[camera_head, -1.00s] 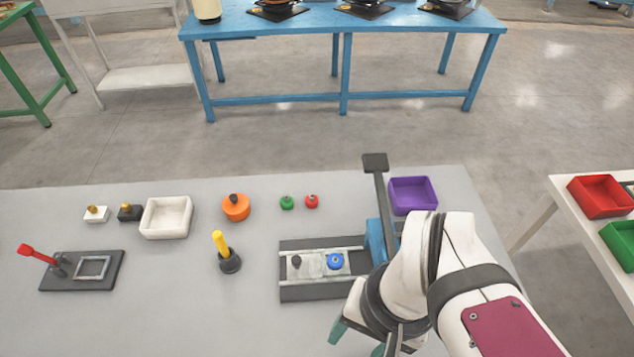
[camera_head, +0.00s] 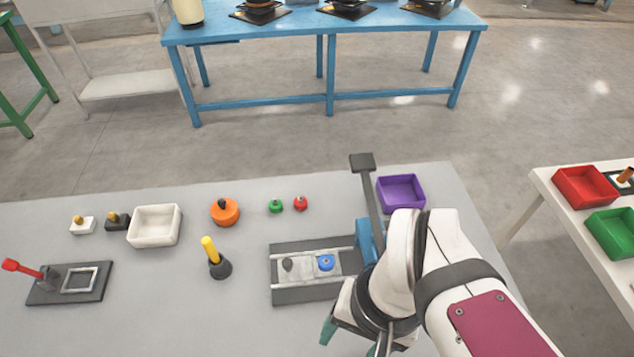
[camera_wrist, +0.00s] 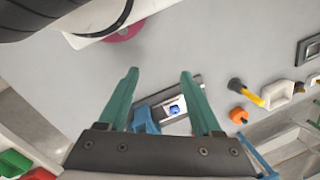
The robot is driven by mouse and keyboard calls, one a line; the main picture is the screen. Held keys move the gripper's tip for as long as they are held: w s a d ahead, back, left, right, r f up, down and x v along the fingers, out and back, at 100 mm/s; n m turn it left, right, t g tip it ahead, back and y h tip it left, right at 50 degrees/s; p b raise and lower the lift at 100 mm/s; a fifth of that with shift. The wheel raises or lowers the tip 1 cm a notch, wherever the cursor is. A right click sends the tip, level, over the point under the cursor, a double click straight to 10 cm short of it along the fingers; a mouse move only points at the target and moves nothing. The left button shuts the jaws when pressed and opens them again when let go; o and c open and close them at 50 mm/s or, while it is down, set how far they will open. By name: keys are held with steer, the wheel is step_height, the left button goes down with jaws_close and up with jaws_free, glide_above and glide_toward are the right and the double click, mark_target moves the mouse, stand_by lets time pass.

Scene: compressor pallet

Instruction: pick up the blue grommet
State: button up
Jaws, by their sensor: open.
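The blue grommet (camera_head: 326,262) sits on a light plate in the dark fixture (camera_head: 300,297) on the grey table, beside a small dark knob (camera_head: 287,264). In the wrist view the blue grommet (camera_wrist: 174,110) shows between my gripper's two green fingers, farther off than they are. My gripper (camera_wrist: 158,72) is open and empty. In the head view my gripper's fingers are partly hidden by my arm, in front of the fixture and to the right of its middle.
A blue post with a dark lever (camera_head: 362,163) rises at the fixture's right end. A purple bin (camera_head: 401,193) stands behind my arm. A yellow-handled tool (camera_head: 213,258), an orange part (camera_head: 225,212) and a white bin (camera_head: 154,225) are to the left. The table's front middle is clear.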

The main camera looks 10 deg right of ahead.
steer(key=shift+o, duration=0.5)
steer(key=n+t+h, duration=0.8)
steer(key=n+h, duration=0.5)
steer(key=n, duration=1.8)
glide_toward(332, 256)
steer(key=x, duration=0.6)
steer(key=shift+w+d+f, duration=0.15)
steer(key=shift+w+d, duration=0.05)
jaws_close()
